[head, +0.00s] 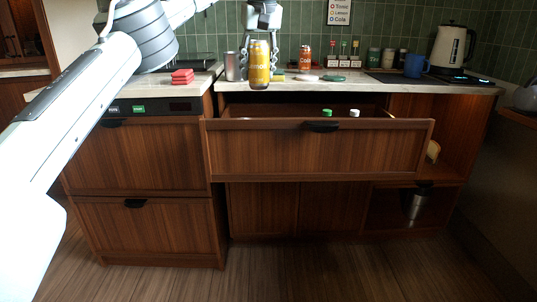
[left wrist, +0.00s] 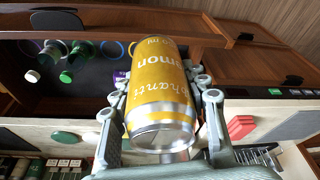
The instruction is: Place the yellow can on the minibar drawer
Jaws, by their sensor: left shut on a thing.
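The yellow can (head: 259,66) is held upright in my left gripper (head: 262,38), whose fingers are shut around it. In the left wrist view the can (left wrist: 160,85) fills the middle, between the two fingers (left wrist: 158,112). The minibar drawer (head: 318,148) is pulled open below the counter, with a dark handle on its wooden front. In the head view the can appears above the drawer's back left part. In the left wrist view the open drawer shows several bottles (left wrist: 85,50) inside, at the left. My right gripper is not in view.
Red coasters (head: 182,76) lie on the left counter. A kettle (head: 452,46) and a blue mug (head: 416,65) are at the right.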

